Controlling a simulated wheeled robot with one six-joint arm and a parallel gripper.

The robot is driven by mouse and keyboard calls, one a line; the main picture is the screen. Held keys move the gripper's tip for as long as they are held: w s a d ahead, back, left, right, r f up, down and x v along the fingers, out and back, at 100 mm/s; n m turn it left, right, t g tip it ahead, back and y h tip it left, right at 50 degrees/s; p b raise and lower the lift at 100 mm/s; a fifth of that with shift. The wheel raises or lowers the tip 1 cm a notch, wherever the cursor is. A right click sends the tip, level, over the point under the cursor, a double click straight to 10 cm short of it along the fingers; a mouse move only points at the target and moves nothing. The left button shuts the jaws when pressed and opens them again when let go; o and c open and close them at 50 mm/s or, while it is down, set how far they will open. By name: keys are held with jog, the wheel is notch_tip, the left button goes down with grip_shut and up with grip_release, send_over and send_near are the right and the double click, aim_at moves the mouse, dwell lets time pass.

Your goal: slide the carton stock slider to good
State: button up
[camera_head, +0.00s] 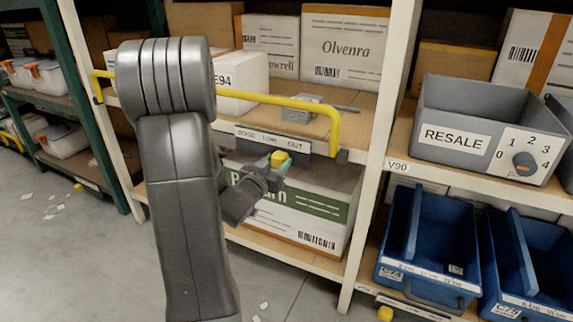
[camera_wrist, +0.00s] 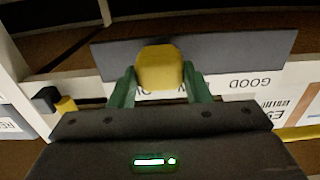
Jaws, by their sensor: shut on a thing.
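The carton stock slider is a dark track (camera_head: 318,149) on the shelf edge, under a white label strip (camera_head: 273,138) reading GOOD, LOW, OUT from left to right. Its yellow knob (camera_head: 280,158) is below the middle of the strip, around LOW. My gripper (camera_head: 275,166) is shut on the knob. In the wrist view, which is upside down, the green fingers (camera_wrist: 161,74) stand on both sides of the knob (camera_wrist: 160,65). The word GOOD (camera_wrist: 250,83) is clear of the knob to the right there; the knob and fingers partly cover the middle word.
A yellow rail (camera_head: 270,99) runs above the label and bends down at its right end (camera_head: 335,135). A white upright (camera_head: 378,150) stands to the right. A large carton (camera_head: 318,215) sits below. A grey RESALE bin (camera_head: 455,110) and blue bins (camera_head: 425,245) are farther right.

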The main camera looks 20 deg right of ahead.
jog(key=w+a+p, duration=0.1)
jog(key=w+a, duration=0.1)
jog(key=w, duration=0.1)
jog(key=w+a+p, duration=0.1)
jog(key=w+a, duration=0.5)
jog(key=shift+w+a+p, duration=0.1)
jog(key=shift+w+p, duration=0.15)
jog(key=shift+p, duration=0.15)
jog(key=o, duration=1.4)
jog(key=shift+w+a, duration=0.15)
jog(key=p+v, duration=0.2)
jog(key=v, duration=1.1)
jog(key=shift+s+a, duration=0.2)
jog(key=shift+s, duration=0.15)
jog(key=b+x, duration=0.2)
jog(key=x, duration=1.2)
jog(key=shift+s, duration=0.15)
